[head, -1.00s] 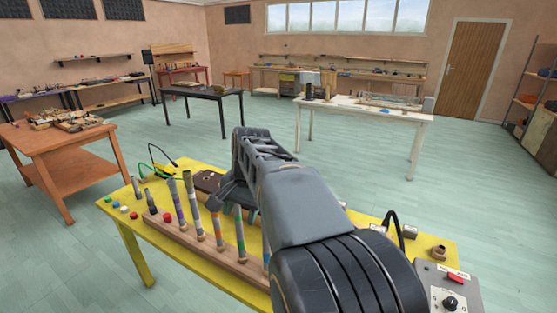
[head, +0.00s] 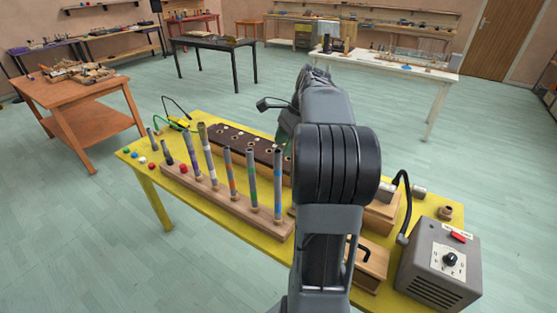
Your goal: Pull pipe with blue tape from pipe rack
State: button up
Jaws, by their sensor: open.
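The wooden pipe rack (head: 228,204) stands on the yellow table with several upright grey pipes in a row. The pipe with blue tape (head: 278,188) is at the right end of the rack, upright, just left of my arm. Beside it stands a pipe with green tape (head: 252,180), then one with orange-red tape (head: 231,176). A pipe with purplish tape (head: 192,157) is farther left. My gripper (head: 284,128) is open beyond the rack, near the dark holed block, apart from the blue-taped pipe. Its fingers are mostly hidden behind my arm.
A dark block with holes (head: 238,145) lies behind the rack. Wooden boxes (head: 372,262) and a grey control box (head: 440,265) with a red switch are at the right.

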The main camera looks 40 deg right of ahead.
aim_at(278, 151)
jog(key=shift+x, duration=3)
jog(key=shift+c, duration=0.3)
grip_shut()
jog(key=shift+r, duration=0.3)
jog(key=shift+r+p, duration=1.25)
jog(key=shift+p, duration=0.15)
